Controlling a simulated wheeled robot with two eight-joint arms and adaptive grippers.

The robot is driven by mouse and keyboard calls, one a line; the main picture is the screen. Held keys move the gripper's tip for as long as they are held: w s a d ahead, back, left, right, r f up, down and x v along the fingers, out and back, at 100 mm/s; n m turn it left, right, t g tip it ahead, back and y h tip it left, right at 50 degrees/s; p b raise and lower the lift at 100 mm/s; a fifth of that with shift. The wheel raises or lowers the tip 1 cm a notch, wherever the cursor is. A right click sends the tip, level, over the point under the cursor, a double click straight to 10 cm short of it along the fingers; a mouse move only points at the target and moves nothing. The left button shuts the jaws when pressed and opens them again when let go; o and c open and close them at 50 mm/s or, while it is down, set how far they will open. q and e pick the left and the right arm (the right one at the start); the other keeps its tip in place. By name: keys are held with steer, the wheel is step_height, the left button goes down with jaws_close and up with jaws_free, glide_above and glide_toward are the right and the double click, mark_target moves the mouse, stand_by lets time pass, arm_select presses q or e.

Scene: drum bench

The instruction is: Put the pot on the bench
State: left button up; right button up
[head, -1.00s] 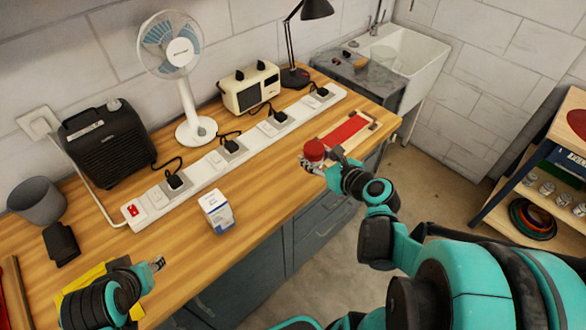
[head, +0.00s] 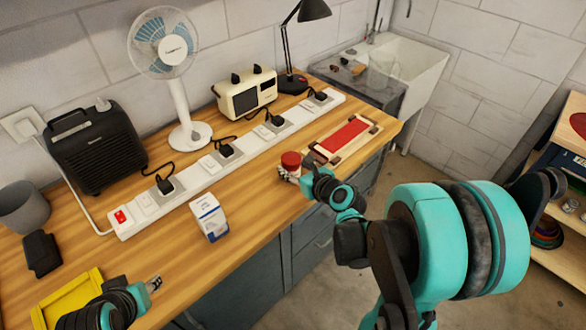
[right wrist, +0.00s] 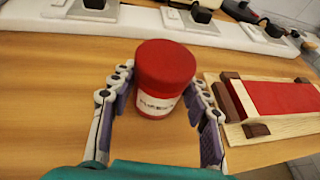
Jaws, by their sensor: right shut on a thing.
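The pot is a small jar with a red lid and a pale label (right wrist: 165,80). It also shows in the head view (head: 291,160), upright at the front part of the wooden bench (head: 262,190), left of the red board. My right gripper (head: 292,172) is shut on the pot, with a finger on each side of it in the right wrist view (right wrist: 160,108). I cannot tell whether the pot's base touches the bench. My left gripper (head: 154,284) is over the bench's front left, apart from the pot; its finger opening is unclear.
A white box (head: 209,217) stands left of the pot. A long power strip (head: 190,182) runs behind, with a fan (head: 180,85), heater (head: 97,148) and radio (head: 246,92). A red board in a wooden frame (head: 342,138) lies to the right. Bare bench surrounds the pot.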

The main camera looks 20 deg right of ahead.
arm_select(q)
steer(key=shift+f, duration=0.1)
arm_select(e)
steer(key=shift+f, duration=0.1)
arm_select(q)
steer(key=shift+f, duration=0.15)
arm_select(e)
steer(key=o, duration=0.8)
steer(key=shift+f, duration=0.1)
steer(key=o, duration=0.4)
steer(key=shift+o, duration=0.2)
arm_select(q)
steer(key=shift+r, duration=0.2)
